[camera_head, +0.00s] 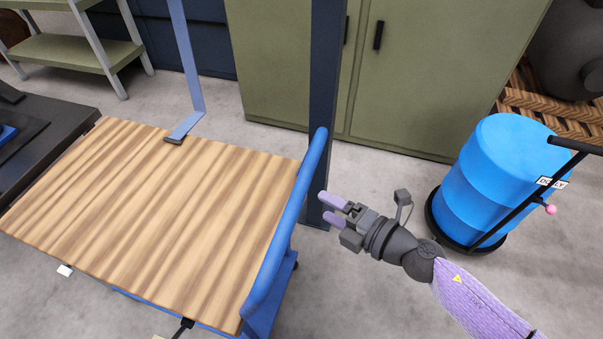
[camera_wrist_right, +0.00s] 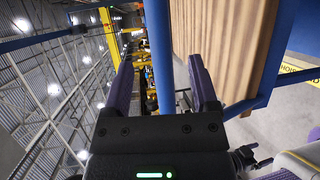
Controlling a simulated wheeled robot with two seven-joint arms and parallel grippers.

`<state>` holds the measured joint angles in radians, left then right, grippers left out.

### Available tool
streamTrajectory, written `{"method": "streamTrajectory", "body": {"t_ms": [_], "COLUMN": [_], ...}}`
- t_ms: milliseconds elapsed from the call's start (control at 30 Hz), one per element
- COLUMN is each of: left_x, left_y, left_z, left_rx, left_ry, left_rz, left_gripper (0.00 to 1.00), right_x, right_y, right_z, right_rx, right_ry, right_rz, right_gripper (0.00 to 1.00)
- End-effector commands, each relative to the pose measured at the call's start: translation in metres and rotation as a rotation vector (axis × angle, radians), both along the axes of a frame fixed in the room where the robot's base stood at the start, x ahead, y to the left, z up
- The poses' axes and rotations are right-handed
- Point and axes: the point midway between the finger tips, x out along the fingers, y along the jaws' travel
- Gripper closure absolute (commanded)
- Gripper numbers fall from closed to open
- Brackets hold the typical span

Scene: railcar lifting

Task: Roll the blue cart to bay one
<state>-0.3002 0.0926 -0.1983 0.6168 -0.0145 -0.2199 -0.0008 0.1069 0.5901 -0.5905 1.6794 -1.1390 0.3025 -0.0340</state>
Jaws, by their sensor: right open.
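The blue cart (camera_head: 160,190) has a striped wooden deck and a blue tubular handle (camera_head: 291,220) along its right side. My right gripper (camera_head: 334,209) is to the right of the handle, with its fingers pointing toward it and a small gap between them. It is open and empty. In the right wrist view, a blue bar (camera_wrist_right: 159,70) shows between the two open fingers (camera_wrist_right: 163,85), with the wooden deck (camera_wrist_right: 220,45) to the right. My left gripper is not in view. I cannot make out a mark for bay one.
A dark blue post (camera_head: 322,100) stands just beyond the handle, close to my right gripper. A blue drum (camera_head: 490,170) on a black dolly is at the right. Green cabinets (camera_head: 410,70) stand behind. A dark platform (camera_head: 45,125) is at the left.

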Motion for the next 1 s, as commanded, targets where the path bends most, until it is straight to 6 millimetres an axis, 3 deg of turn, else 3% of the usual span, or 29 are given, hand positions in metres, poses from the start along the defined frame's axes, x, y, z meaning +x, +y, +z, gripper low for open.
{"method": "streamTrajectory", "body": {"t_ms": [100, 300, 700, 1000], "left_x": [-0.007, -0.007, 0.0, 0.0], "left_y": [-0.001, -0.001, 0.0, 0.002], "left_z": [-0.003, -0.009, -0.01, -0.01], "left_rx": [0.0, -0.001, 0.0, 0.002], "left_ry": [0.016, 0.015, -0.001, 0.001], "left_rz": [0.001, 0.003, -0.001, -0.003], "left_gripper": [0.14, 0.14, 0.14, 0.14], "right_x": [0.021, 0.044, 0.051, 0.051], "right_y": [0.023, 0.049, 0.058, 0.057], "right_z": [-0.004, -0.013, -0.014, -0.014], "right_rx": [0.005, 0.005, 0.004, 0.004], "right_ry": [-0.002, 0.002, 0.004, 0.004], "right_rz": [0.0, -0.005, -0.005, -0.005], "right_gripper": [0.24, 0.24, 0.24, 0.88]}}
